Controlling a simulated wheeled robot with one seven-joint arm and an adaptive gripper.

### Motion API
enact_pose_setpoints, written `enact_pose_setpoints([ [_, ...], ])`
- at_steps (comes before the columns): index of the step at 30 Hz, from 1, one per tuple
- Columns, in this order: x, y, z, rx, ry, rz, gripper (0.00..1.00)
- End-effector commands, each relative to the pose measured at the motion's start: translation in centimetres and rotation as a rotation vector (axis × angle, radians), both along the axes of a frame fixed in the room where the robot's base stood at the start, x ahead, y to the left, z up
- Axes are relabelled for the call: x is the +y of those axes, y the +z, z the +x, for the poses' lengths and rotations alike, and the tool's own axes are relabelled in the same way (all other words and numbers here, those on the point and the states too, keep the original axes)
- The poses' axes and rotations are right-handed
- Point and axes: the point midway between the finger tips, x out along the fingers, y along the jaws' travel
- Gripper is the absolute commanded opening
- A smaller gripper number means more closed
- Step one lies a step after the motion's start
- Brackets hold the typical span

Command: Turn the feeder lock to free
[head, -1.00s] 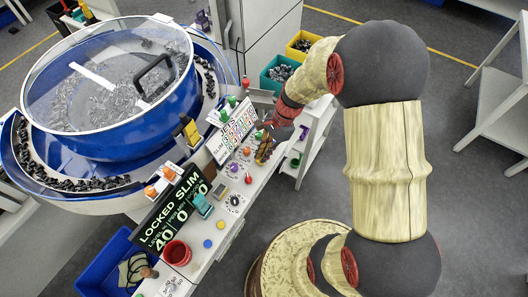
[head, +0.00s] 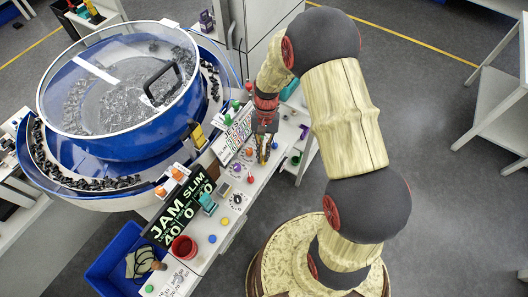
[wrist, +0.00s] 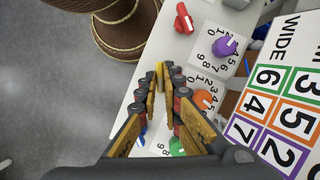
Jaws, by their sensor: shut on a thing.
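My gripper (wrist: 162,75) is low over the white control counter, with its fingers close together. A bright yellow piece (wrist: 160,72) shows between the fingertips; the fingers hide most of it, and I cannot tell if it is the feeder lock's handle. In the head view my gripper (head: 263,152) points down beside the SLIM/WIDE board. The black display (head: 180,205) reads JAM SLIM. I cannot read any free or locked mark by the fingers.
The coloured number board (wrist: 285,110) is farther right. The blue bowl feeder (head: 125,100) is behind the counter. Open floor (wrist: 50,90) lies to the left.

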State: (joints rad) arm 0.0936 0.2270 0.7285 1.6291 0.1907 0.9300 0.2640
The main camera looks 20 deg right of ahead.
Motion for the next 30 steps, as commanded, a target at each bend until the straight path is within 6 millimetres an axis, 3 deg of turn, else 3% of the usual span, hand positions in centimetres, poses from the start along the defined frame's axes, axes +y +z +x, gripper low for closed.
enact_pose_setpoints([
  [13, 0.28, 0.09, 0.15, -0.001, 0.289, -0.001, 0.00],
  [30, 0.33, 0.03, 0.17, -0.002, 0.360, -0.001, 0.00],
])
